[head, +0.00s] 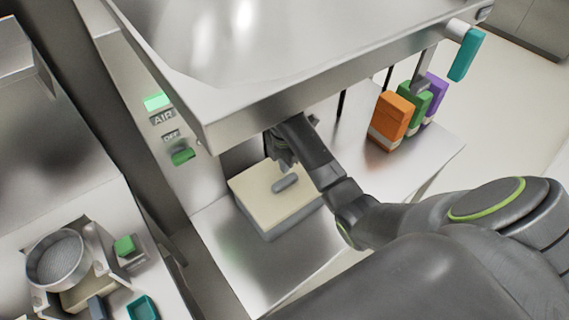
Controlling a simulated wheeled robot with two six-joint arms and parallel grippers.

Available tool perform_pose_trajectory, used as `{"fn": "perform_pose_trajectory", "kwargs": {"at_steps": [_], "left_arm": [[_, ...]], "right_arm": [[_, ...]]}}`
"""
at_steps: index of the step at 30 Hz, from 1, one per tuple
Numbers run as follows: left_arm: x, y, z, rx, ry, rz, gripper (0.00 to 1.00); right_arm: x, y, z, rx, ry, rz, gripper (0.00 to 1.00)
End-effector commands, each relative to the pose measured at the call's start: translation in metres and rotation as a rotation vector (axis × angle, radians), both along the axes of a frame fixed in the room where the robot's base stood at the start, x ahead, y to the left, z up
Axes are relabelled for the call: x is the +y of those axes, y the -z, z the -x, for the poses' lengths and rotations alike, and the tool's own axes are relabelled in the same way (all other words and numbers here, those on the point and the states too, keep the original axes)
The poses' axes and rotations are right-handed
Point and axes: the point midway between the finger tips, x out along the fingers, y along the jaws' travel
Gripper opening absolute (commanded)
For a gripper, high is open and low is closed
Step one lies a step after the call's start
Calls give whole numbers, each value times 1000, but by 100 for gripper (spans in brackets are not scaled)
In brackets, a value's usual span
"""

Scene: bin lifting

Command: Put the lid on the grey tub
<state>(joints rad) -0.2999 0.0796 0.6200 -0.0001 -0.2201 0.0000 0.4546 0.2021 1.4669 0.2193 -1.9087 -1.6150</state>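The grey tub (290,222) stands on the steel counter below the overhanging steel hood. A cream lid (252,188) with a grey bar handle (285,183) lies flat over the tub's top. Its edges look lined up with the tub, but I cannot tell if it is fully seated. My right gripper (284,160) is just above and behind the handle, apart from it in the picture. Its fingers are small and dark and partly shaded by the hood, so their opening is unclear. My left gripper is out of view.
The hood's front edge (330,92) hangs low over the tub. Orange (391,118), green and purple boxes stand at the right of the counter. A panel with a green switch (183,156) is at left. A round sieve (56,258) is lower left. The front counter is bare.

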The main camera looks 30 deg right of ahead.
Motion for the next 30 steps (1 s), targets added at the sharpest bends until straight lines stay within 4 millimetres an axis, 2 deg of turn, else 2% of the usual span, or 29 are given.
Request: {"fn": "perform_pose_trajectory", "kwargs": {"at_steps": [30], "left_arm": [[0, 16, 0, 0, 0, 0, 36]], "right_arm": [[0, 32, 0, 1, 0, 0, 0]]}}
